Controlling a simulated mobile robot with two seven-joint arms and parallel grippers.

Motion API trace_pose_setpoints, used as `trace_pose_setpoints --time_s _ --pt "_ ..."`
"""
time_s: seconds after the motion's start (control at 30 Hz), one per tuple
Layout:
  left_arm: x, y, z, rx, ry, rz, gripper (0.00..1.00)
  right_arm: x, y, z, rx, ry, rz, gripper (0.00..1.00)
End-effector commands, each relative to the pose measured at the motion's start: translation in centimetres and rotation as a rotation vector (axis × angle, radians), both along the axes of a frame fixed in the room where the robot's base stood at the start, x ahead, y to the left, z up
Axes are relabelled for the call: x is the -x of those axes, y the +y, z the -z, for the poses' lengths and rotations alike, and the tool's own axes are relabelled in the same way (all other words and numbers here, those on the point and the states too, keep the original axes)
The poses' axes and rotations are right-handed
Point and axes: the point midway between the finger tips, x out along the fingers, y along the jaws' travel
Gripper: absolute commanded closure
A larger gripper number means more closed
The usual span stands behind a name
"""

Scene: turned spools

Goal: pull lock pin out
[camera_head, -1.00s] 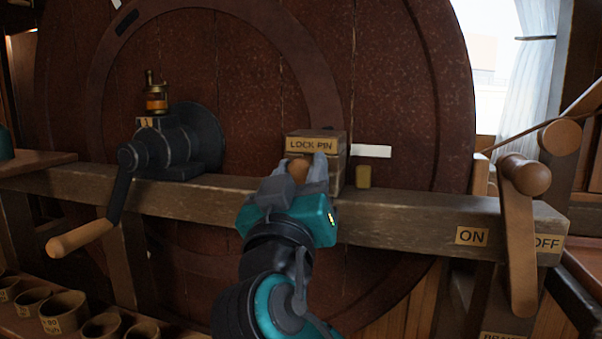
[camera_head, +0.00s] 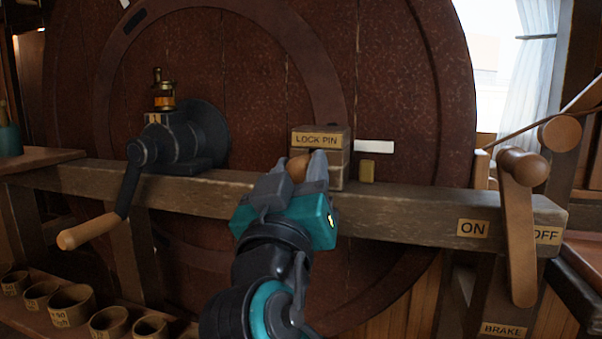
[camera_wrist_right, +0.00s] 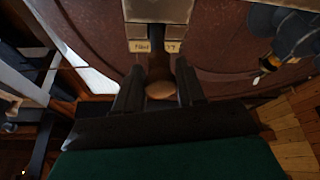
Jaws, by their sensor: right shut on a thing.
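The lock pin's round wooden knob (camera_head: 298,168) is in front of the wooden block labelled LOCK PIN (camera_head: 336,168), which stands on the horizontal beam. My right gripper (camera_head: 302,174) is shut on the knob, with one grey finger at each side of it. In the right wrist view the knob (camera_wrist_right: 160,90) shows between the two dark fingers, and the block (camera_wrist_right: 158,12) is beyond it at the top. My left gripper is not in view.
A large dark red wheel (camera_head: 400,100) stands behind the beam (camera_head: 400,213). A crank with a wooden handle (camera_head: 90,232) is at the left. A brake lever (camera_head: 520,230) is at the right, by ON and OFF labels. Several small cups (camera_head: 72,305) sit at lower left.

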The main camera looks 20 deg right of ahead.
Motion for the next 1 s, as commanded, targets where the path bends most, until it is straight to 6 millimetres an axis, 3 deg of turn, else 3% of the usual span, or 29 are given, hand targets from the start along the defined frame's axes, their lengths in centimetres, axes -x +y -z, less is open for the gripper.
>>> trace_pose_setpoints --time_s 0.03,0.07,0.27,0.6,1.0 --pt "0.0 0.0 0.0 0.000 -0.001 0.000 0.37 0.2 0.3 0.2 -0.001 0.002 -0.007 1.00" --pt "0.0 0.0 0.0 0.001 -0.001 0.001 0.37 0.2 0.3 0.2 -0.001 0.002 -0.008 0.60" --pt "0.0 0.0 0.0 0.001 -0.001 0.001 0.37 0.1 0.2 0.2 -0.001 0.002 -0.006 0.41" --pt "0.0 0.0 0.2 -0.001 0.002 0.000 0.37 0.5 0.5 0.4 -0.001 0.003 -0.007 0.40" --pt "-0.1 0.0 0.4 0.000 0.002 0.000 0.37 5.5 3.1 2.6 -0.002 0.004 -0.009 0.40"
